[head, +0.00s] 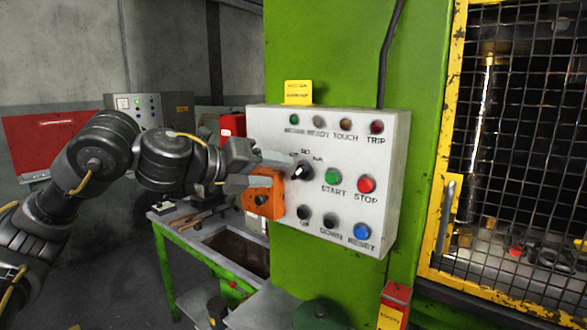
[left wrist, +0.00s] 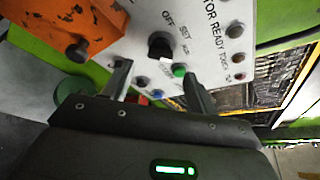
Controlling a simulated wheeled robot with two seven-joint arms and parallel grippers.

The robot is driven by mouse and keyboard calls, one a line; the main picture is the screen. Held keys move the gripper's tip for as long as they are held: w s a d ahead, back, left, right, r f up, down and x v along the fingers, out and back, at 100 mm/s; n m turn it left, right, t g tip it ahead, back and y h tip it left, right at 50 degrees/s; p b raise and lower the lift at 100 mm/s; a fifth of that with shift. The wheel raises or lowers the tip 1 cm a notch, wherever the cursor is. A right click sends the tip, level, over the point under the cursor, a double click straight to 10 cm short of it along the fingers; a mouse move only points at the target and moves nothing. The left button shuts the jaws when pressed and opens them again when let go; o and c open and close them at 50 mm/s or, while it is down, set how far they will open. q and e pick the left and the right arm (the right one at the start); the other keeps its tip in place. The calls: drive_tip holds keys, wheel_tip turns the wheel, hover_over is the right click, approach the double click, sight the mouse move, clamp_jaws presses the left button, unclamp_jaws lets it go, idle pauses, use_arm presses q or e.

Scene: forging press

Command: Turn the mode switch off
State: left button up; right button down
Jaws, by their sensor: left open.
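The mode switch (head: 303,170) is a black rotary knob with a pale mark, on the grey control panel (head: 385,215). Labels OFF and SET and a third label sit around it. Which label the knob points to is hard to tell. My left gripper (head: 282,172) is open and empty just left of the knob, with its fingers pointing at it. In the left wrist view the knob (left wrist: 160,45) lies beyond the gap between the fingertips (left wrist: 155,72). The fingers look apart from it. My right gripper is not in view.
Close by are the green START button (head: 333,176), red STOP button (head: 366,184), black buttons and blue RESET button (head: 362,231). An orange box (head: 266,205) with a dark knob sits beside the panel, below my left gripper. A mesh guard (head: 520,130) stands at right.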

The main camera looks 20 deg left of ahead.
sight(296, 174)
use_arm(q)
drive_tip(key=p+x, duration=0.1)
drive_tip(key=x, duration=0.5)
drive_tip(key=shift+c, duration=0.2)
drive_tip(key=c, duration=0.9)
